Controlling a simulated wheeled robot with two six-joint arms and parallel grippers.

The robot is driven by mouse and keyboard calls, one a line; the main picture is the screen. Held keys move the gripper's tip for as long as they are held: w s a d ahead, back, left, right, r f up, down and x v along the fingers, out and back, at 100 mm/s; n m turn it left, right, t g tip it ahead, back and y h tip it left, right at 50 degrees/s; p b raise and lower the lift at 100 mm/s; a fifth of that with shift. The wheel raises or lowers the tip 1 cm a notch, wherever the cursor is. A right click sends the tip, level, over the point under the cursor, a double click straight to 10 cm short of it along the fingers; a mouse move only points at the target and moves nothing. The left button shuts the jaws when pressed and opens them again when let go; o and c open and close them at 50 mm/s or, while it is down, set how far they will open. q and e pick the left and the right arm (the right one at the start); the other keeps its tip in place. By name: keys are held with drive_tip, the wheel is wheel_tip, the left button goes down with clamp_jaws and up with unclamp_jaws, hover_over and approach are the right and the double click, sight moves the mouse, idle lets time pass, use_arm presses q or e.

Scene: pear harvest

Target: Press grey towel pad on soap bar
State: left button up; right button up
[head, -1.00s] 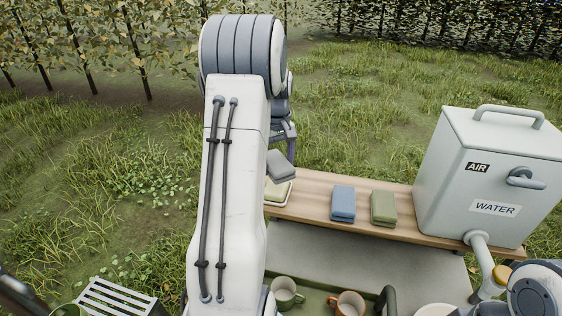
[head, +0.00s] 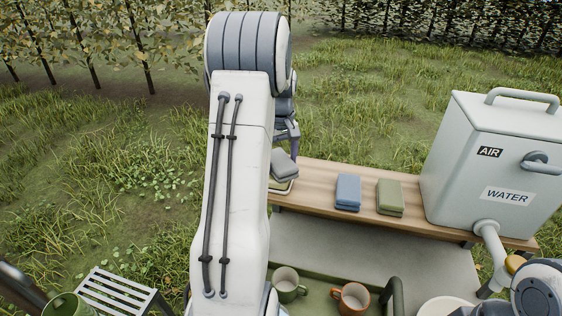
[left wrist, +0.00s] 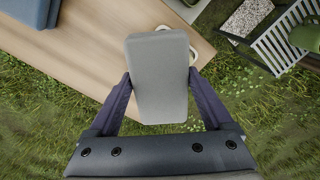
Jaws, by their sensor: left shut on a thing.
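My left gripper (head: 292,148) is shut on the grey towel pad (head: 284,164), a flat rounded block. In the left wrist view the pad (left wrist: 157,95) sits between the two dark fingers (left wrist: 160,84). The green soap bar (head: 279,184) lies in a pale dish (head: 284,191) at the left end of the wooden bench. The pad is over the soap and covers most of it; I cannot tell whether they touch. In the left wrist view the soap is hidden and only bits of the dish rim (left wrist: 193,57) show. My right gripper is out of view.
A folded blue towel (head: 348,192) and a folded green towel (head: 390,197) lie on the bench (head: 318,178) to the right. A grey water tank (head: 490,170) stands at its right end. Mugs (head: 289,285) stand below in front. A slatted rack (head: 115,295) is at lower left.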

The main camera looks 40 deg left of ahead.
use_arm(q)
drive_tip(key=shift+f+b, duration=0.3)
drive_tip(key=shift+f, duration=0.2)
idle(0.5)
drive_tip(key=shift+f, duration=0.15)
idle(1.1)
wheel_tip(320, 180, up, 7)
drive_tip(key=p, duration=0.6)
drive_tip(key=shift+p, duration=0.35)
idle(0.6)
